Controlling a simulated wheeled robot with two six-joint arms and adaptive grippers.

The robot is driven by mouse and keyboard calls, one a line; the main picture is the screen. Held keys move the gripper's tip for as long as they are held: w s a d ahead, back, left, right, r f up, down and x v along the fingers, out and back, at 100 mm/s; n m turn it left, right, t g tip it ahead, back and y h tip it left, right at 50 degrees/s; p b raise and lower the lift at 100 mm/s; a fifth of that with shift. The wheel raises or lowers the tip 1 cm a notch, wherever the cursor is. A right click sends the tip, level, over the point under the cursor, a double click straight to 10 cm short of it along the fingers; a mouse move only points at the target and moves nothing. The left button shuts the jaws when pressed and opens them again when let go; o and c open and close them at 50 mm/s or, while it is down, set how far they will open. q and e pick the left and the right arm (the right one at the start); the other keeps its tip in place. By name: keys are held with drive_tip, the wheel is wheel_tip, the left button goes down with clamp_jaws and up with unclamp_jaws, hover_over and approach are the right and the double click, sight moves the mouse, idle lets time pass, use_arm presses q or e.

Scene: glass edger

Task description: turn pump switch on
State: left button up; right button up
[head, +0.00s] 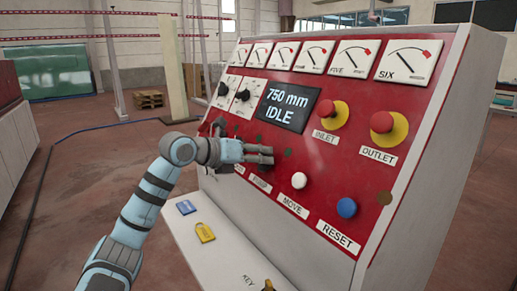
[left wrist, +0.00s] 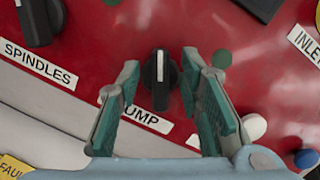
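The pump switch is a black rotary knob (left wrist: 160,78) with a white pointer line, on the red panel above the PUMP label (left wrist: 143,120). In the left wrist view it sits between my left fingertips, and the line runs nearly straight up the picture. My left gripper (left wrist: 162,75) is open, one finger on each side of the knob, with gaps visible; I cannot tell how far the tips are from the panel. In the head view my left gripper (head: 264,154) is close to the panel below the display and covers part of the switch area. My right gripper is not in view.
The SPINDLES knob (left wrist: 40,18) lies left of the pump switch. A white MOVE button (head: 299,180), a blue RESET button (head: 346,207) and the red INLET (head: 326,108) and OUTLET (head: 382,122) buttons lie to the right. The display (head: 287,107) reads "750 mm IDLE".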

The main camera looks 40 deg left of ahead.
use_arm(q)
drive_tip(key=shift+s, duration=0.25)
drive_tip(key=shift+w, duration=0.1)
clamp_jaws()
drive_tip(key=shift+m, duration=0.5)
drive_tip(key=m+p, duration=0.1)
drive_tip(key=m, duration=0.2)
drive_tip(key=m+h, duration=0.1)
drive_tip(key=m, duration=0.2)
drive_tip(key=shift+r+h+p, duration=0.1)
drive_tip(key=shift+h+p, duration=0.2)
drive_tip(key=shift+p, duration=0.05)
drive_tip(key=m+h+p, duration=0.1)
drive_tip(key=m, duration=0.5)
drive_tip(key=shift+d+g+p, duration=0.15)
drive_tip(key=shift+g+p, duration=0.2)
drive_tip(key=shift+g, duration=0.05)
drive_tip(key=shift+m, duration=0.3)
unclamp_jaws()
